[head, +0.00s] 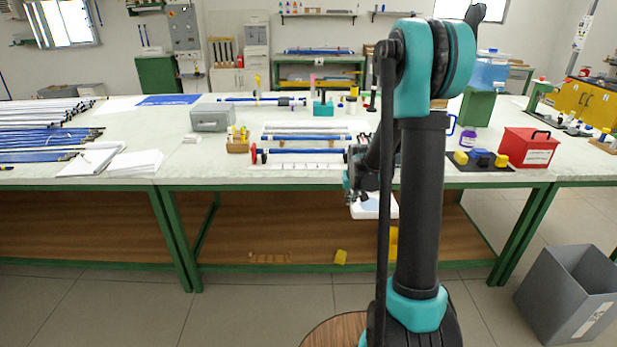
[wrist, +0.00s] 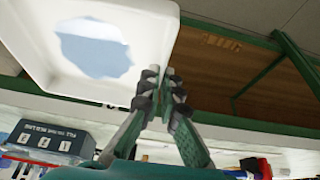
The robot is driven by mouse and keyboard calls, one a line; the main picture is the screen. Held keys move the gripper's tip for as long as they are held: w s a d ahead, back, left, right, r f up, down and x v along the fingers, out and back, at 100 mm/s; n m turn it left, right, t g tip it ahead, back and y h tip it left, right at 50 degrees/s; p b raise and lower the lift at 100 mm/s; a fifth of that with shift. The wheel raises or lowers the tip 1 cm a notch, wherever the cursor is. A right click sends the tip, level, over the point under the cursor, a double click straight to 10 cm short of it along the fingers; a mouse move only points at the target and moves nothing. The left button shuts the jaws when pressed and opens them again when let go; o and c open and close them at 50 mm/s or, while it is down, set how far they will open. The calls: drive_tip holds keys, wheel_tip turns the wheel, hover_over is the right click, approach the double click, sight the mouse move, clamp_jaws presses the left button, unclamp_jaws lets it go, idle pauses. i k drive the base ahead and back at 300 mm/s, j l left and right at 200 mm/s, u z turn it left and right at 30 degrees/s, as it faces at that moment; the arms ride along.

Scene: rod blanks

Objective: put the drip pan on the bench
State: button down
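The drip pan (head: 372,208) is a white shallow tray with a pale blue patch on its floor; it shows large in the wrist view (wrist: 45,70). In the head view it appears just in front of the bench's front edge, partly hidden by my arm. My gripper (head: 352,190) is at its upper left there. In the wrist view my gripper's fingers (wrist: 161,75) are close together at the pan's rim and appear to pinch it. The bench (head: 215,170) has a pale top and green frame.
On the bench stand a rod rack (head: 300,158), a grey box (head: 210,117), papers (head: 138,162), and a red box (head: 528,147) on the right. Bare top lies left of the rack. A grey bin (head: 565,295) stands on the floor at right.

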sight(206, 165)
drive_tip(key=u, duration=1.3)
drive_tip(key=i+l+u, duration=0.15)
drive_tip(key=l+u, duration=0.2)
drive_tip(key=i+l+u, duration=0.15)
drive_tip(key=u, duration=0.2)
drive_tip(key=l+u, duration=0.65)
drive_tip(key=l, duration=0.2)
drive_tip(key=i, duration=0.05)
